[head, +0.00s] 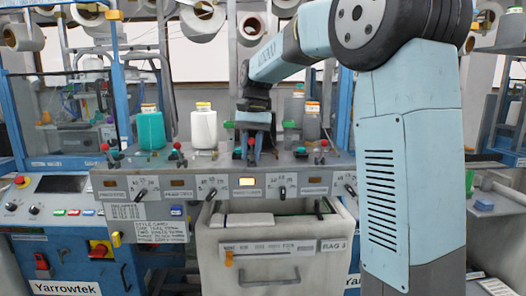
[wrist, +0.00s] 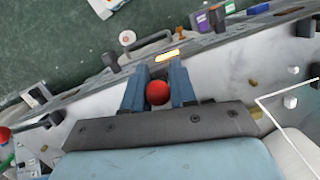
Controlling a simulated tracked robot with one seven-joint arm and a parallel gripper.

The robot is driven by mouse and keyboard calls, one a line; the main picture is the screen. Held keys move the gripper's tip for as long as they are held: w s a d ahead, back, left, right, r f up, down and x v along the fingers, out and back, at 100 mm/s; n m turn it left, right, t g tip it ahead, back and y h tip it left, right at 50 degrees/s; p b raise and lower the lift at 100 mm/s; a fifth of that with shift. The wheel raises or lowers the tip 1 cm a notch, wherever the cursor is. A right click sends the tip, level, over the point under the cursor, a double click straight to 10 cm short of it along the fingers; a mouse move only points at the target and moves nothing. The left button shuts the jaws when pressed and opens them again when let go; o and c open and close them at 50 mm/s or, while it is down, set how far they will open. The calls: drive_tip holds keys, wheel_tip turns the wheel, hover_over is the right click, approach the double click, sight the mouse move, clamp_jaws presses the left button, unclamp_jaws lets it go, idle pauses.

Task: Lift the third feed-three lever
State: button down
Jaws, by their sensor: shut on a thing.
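A row of red-knobbed levers stands on the grey feed panel (head: 215,166). In the head view, the first lever (head: 105,147) and second lever (head: 177,146) stand left of my gripper, and a fourth lever (head: 324,143) stands to its right. My gripper (head: 254,153) is at the third feed lever (head: 251,141), above a lit amber display (head: 249,182). In the wrist view, the lever's red ball knob (wrist: 158,93) sits between the two blue fingers of my gripper (wrist: 159,86), which is shut on it. The lever's stem is mostly hidden.
A teal jar (head: 151,130) and a white jar (head: 204,128) stand behind the panel, left of my gripper. A grey jar (head: 312,124) stands to its right. An open drawer (head: 275,245) is below the panel. Yarn cones (head: 202,20) hang above.

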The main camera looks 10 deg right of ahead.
drive_tip(key=shift+w, duration=0.1)
drive_tip(key=c, duration=1.1)
unclamp_jaws()
drive_tip(key=shift+w+d, duration=0.1)
drive_tip(key=shift+o, duration=0.2)
drive_tip(key=v, duration=1.3)
drive_tip(key=shift+r, duration=0.3)
